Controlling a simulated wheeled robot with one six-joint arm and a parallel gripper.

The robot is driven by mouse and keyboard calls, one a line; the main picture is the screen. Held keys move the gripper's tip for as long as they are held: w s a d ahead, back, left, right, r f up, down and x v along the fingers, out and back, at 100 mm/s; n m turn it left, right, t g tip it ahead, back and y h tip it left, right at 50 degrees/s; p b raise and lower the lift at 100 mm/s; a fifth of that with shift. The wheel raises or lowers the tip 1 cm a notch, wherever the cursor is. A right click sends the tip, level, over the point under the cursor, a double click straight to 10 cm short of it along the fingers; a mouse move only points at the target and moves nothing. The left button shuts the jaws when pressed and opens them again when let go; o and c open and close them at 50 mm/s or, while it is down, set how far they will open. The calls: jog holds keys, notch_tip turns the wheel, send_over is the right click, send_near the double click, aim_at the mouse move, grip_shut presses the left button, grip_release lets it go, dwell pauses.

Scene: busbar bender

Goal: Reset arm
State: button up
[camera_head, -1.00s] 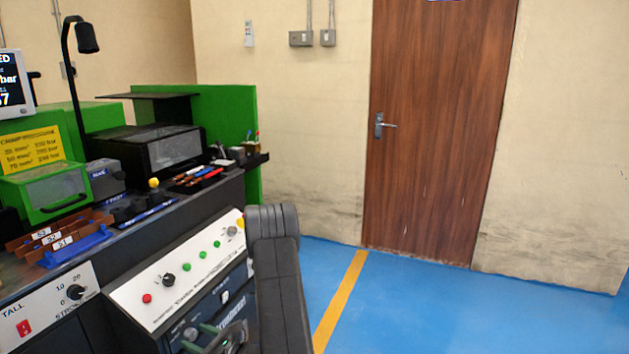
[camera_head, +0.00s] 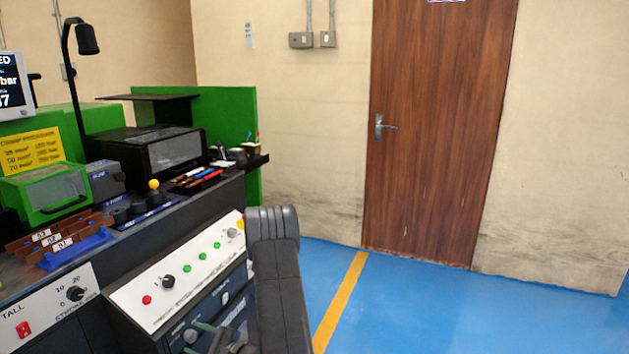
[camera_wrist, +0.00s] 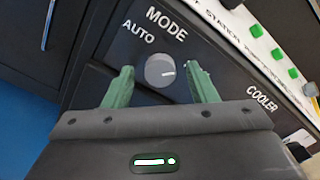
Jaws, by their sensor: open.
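My gripper (camera_wrist: 160,88) is open and empty in the wrist view. Its two green fingertips stand apart on either side of the round grey mode knob (camera_wrist: 160,71), which sits on a dark panel marked MODE and AUTO. I cannot tell how far the fingertips are from the panel. In the head view my gripper (camera_head: 207,338) shows at the bottom edge, low in front of the dark lower panel, partly cut off. My arm rises to the right of the machine.
The white sloped control panel (camera_head: 185,270) carries a red button, a black knob and several green buttons. A machine bench (camera_head: 150,225) with tools runs behind it. Blue floor (camera_head: 420,310) lies clear to the right, before a brown door (camera_head: 435,130).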

jog(key=shift+n, duration=0.4)
jog(key=shift+s+f, duration=0.1)
jog(key=shift+s, duration=0.05)
